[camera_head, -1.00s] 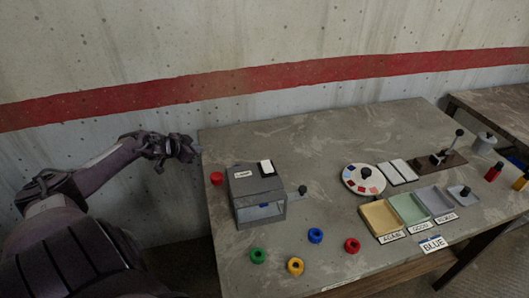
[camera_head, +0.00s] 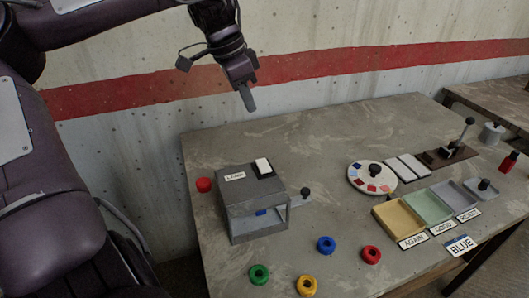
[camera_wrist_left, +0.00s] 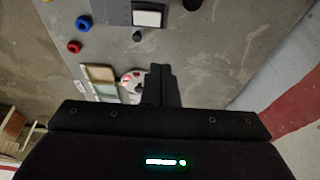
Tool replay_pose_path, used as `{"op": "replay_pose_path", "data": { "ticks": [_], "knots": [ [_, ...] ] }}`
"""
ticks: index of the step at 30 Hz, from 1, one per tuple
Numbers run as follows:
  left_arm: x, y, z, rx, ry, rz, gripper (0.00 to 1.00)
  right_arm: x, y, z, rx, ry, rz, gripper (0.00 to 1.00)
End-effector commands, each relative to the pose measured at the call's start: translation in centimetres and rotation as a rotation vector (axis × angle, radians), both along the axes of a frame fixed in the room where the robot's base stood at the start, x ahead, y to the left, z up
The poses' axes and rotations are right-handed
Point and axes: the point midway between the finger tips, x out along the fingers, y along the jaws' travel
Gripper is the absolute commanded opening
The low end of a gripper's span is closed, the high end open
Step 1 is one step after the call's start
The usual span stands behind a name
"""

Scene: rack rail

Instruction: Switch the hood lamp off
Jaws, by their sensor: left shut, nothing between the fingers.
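The grey hood (camera_head: 237,212) stands on the left part of the table, with a "LAMP" label on top and an open front showing something blue inside. The lamp switch (camera_head: 263,167) is a white rocker in a black frame on the hood's top. I cannot tell whether the lamp is lit. My left gripper (camera_head: 248,100) is shut and empty, pointing down, above and behind the hood, apart from the switch. In the left wrist view the shut fingers (camera_wrist_left: 162,85) show below the white switch (camera_wrist_left: 148,17), and the hood is cut off at the top edge. My right gripper is out of view.
The back left of the table is clear.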

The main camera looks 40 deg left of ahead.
Motion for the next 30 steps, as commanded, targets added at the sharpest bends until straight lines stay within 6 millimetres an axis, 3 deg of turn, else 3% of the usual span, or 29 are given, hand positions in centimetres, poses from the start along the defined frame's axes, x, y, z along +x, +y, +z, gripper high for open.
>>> {"op": "replay_pose_path", "data": {
  "ticks": [11,16,30],
  "knots": [
    [-0.3,-0.3,0.1,0.009,0.014,0.005,0.00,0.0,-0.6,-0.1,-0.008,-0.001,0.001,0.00],
    [-0.1,-0.3,-0.8,0.008,0.015,0.004,0.00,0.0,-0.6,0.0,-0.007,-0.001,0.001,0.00],
    [2.1,-1.6,-9.6,0.007,0.018,0.004,0.00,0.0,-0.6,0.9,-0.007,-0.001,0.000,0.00]
  ]
}}
